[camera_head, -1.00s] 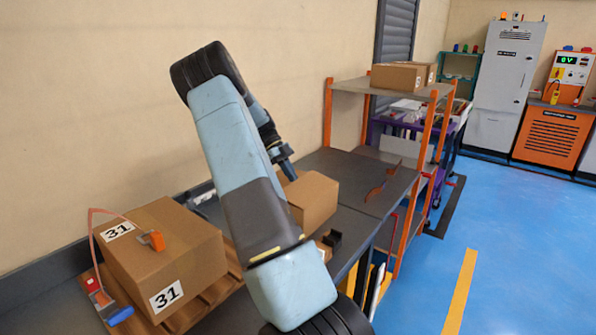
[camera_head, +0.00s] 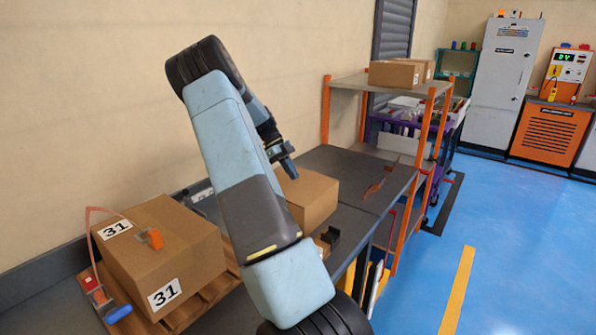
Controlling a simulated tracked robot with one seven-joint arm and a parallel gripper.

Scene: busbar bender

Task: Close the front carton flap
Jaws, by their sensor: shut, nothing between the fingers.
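A brown carton (camera_head: 309,196) stands on the dark bench, partly hidden behind my arm. Its top and right side show. I cannot make out its front flap, and my arm covers its left part. My gripper (camera_head: 290,172) is shut and empty, pointing down at the carton's top left edge. I cannot tell whether it touches the carton.
A closed carton marked 31 (camera_head: 170,250) sits on a wooden pallet (camera_head: 204,304) at the left, with a strapping tool (camera_head: 97,293) beside it. An orange-framed shelf (camera_head: 327,112) stands behind.

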